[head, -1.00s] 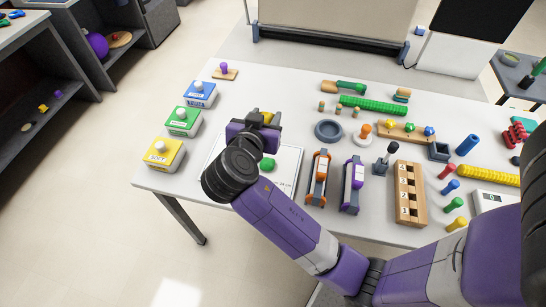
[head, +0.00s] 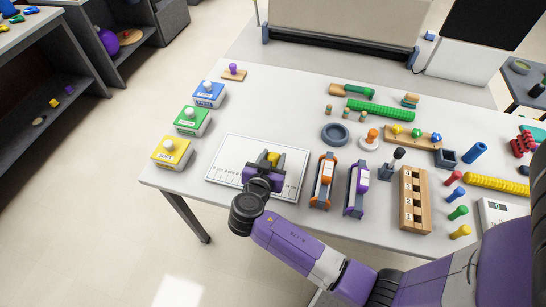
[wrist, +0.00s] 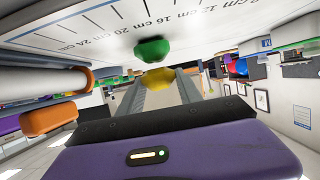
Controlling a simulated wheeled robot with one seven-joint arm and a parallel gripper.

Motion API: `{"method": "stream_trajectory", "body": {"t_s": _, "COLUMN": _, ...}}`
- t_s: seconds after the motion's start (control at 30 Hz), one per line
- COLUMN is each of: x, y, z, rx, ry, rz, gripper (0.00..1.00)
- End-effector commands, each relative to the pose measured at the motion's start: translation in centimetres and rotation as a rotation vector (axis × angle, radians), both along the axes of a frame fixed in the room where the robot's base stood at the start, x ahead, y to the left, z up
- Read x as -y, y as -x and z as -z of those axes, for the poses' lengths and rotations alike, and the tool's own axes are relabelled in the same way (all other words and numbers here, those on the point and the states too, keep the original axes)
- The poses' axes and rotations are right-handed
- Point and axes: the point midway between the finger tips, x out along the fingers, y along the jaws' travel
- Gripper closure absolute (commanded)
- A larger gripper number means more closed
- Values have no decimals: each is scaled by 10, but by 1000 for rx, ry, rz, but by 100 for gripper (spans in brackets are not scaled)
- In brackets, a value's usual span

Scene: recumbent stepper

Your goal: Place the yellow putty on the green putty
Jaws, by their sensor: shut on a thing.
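The yellow putty (head: 272,157) is a small lump held between the fingers of my gripper (head: 265,163), low over the white measuring mat (head: 228,150). In the wrist view, which is upside down, the yellow putty (wrist: 158,78) sits at the ends of the grey fingers. The green putty (wrist: 152,50) is a rounded lump by the mat's printed scale, on the table side of the yellow one. Their outlines meet there, but I cannot tell whether they touch. In the head view the green putty is hidden by my gripper and the yellow putty.
An orange-and-grey device (head: 322,180) and a purple-and-grey device (head: 356,188) stand right of the mat. Yellow (head: 171,151), green (head: 193,121) and blue (head: 208,94) button boxes line the left. A dark ring dish (head: 335,134) lies behind right.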

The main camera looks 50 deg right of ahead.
Motion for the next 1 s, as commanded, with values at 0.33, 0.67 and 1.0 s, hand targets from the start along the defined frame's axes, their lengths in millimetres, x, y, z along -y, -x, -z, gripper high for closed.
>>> {"method": "stream_trajectory", "body": {"t_s": 0.33, "x": 0, "y": 0, "z": 4, "rx": 1, "ry": 1, "rz": 0, "gripper": 99}}
{"method": "stream_trajectory", "body": {"t_s": 0.67, "x": 0, "y": 0, "z": 8, "rx": 1, "ry": 0, "rz": 1, "gripper": 49}}
{"method": "stream_trajectory", "body": {"t_s": 1.0, "x": 0, "y": 0, "z": 8, "rx": 1, "ry": 1, "rz": 1, "gripper": 37}}
